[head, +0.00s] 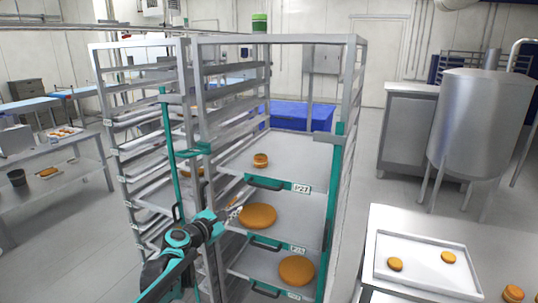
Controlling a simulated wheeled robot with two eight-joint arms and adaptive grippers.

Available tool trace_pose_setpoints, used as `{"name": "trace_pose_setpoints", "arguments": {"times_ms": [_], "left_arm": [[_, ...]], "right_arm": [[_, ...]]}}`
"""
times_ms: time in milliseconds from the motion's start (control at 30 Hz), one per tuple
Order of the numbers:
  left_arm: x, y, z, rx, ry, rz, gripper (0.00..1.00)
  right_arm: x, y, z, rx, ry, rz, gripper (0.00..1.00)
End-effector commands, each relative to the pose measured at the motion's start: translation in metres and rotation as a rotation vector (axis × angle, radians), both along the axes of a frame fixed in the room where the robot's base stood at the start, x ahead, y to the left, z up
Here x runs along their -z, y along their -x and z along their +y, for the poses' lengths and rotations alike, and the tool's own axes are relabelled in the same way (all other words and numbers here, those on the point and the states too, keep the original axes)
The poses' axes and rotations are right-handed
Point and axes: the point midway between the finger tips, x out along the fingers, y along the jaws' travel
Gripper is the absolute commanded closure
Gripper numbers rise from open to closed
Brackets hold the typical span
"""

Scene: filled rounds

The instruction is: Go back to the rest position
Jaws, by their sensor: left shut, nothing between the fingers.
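My left gripper (235,209) is in front of the metal rack (275,39), at the left edge of its middle tray. It is shut and empty, its tips just left of a large orange-brown round (258,215) on that tray; I cannot tell whether they touch. The upper tray (300,150) carries a small stacked filled round (260,160). The lower tray (262,265) carries another large round (296,270). My left arm comes up from the bottom left. My right gripper is not in view.
A white tray (425,283) with two small rounds lies on the table (400,215) at the right. More rounds sit at that table's right edge. A second rack (135,43) stands left of the first. A steel tank (475,125) stands behind the table.

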Motion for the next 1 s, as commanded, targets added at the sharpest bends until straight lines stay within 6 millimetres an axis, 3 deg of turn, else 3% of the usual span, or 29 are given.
{"name": "trace_pose_setpoints", "arguments": {"times_ms": [33,100,300,500,600,700,800,1000], "left_arm": [[0.002,0.028,-0.013,0.048,-0.146,-0.015,1.0],[0.009,0.065,-0.025,0.124,-0.369,-0.039,1.0],[0.047,0.176,-0.038,0.387,-0.985,-0.107,1.0],[0.104,0.286,-0.02,0.712,-1.552,-0.166,1.0],[0.132,0.33,-0.004,0.875,-1.779,-0.185,1.0],[0.152,0.361,0.012,1.01,-1.943,-0.194,1.0],[0.164,0.378,0.022,1.098,-2.042,-0.199,1.0],[0.17,0.387,0.029,1.149,-2.095,-0.2,1.0]], "right_arm": [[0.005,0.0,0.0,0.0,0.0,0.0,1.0],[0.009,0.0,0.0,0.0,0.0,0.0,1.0],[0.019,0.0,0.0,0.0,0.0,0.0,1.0],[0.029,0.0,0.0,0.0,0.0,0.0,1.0],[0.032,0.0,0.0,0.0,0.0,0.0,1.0],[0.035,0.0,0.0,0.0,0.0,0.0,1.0],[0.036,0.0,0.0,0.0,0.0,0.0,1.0],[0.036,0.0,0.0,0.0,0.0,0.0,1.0]]}}
